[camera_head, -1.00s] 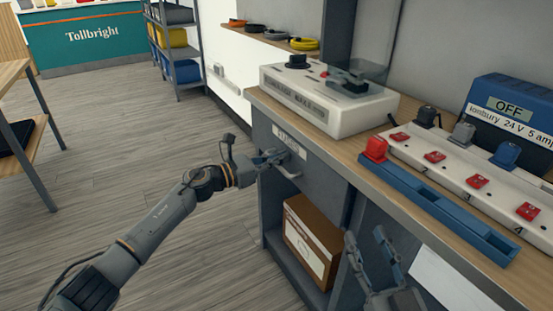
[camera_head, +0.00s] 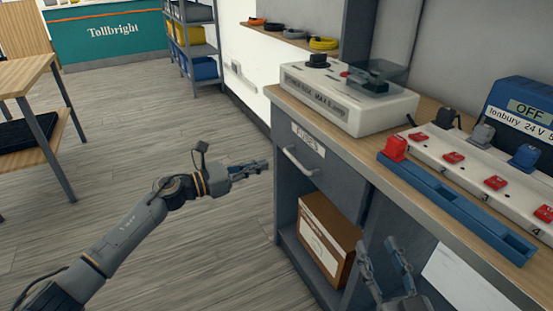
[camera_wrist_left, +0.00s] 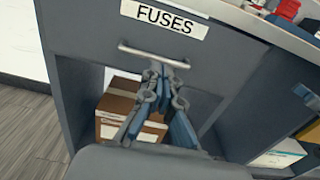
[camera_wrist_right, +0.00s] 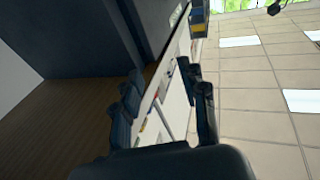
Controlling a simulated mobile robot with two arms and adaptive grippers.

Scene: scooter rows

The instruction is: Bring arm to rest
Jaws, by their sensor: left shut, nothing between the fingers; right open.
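My left gripper (camera_head: 258,167) is shut and empty, held out over the floor to the left of the bench. It is apart from the handle (camera_head: 300,162) of the closed drawer labelled FUSES (camera_head: 308,139). In the left wrist view my left gripper's fingers (camera_wrist_left: 160,75) overlap the drawer handle (camera_wrist_left: 150,54), with the label above. My right gripper (camera_head: 385,250) is open and empty, upright in front of the bench's lower part at the bottom of the head view. In the right wrist view my right gripper's fingers (camera_wrist_right: 163,90) stand apart with nothing gripped.
The bench top (camera_head: 430,205) carries a white tester box (camera_head: 345,105), a blue tray (camera_head: 455,210), a white charging strip (camera_head: 470,170) and a blue power supply (camera_head: 525,100). A cardboard box (camera_head: 328,240) sits below the drawer. Floor (camera_head: 130,190) at left is clear up to a wooden table (camera_head: 25,75).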

